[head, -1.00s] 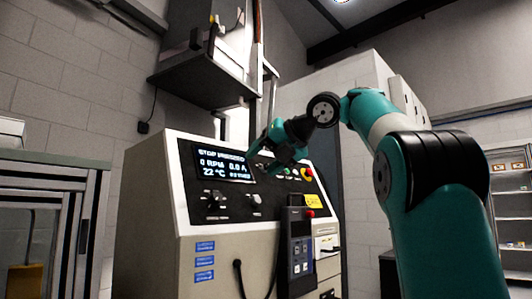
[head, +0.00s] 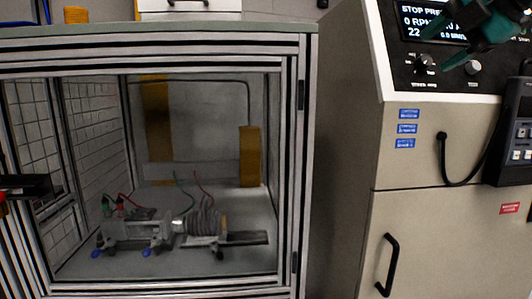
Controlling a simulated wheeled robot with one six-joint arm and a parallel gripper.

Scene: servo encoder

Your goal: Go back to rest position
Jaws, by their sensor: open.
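My gripper (head: 440,48) is at the top right of the head view, with its teal fingers pointing left and apart. It appears empty. It is in front of the control cabinet (head: 345,150), over its sloped panel near the display (head: 422,20) and knobs. I cannot tell whether it touches the panel. Most of my arm is outside the picture.
An aluminium-framed enclosure (head: 301,180) with clear panels stands on the left, holding a test rig (head: 200,222) with wires. The cabinet has a black door handle (head: 388,265), a looping cable (head: 447,172) and a hanging handheld unit (head: 517,140) at the right edge.

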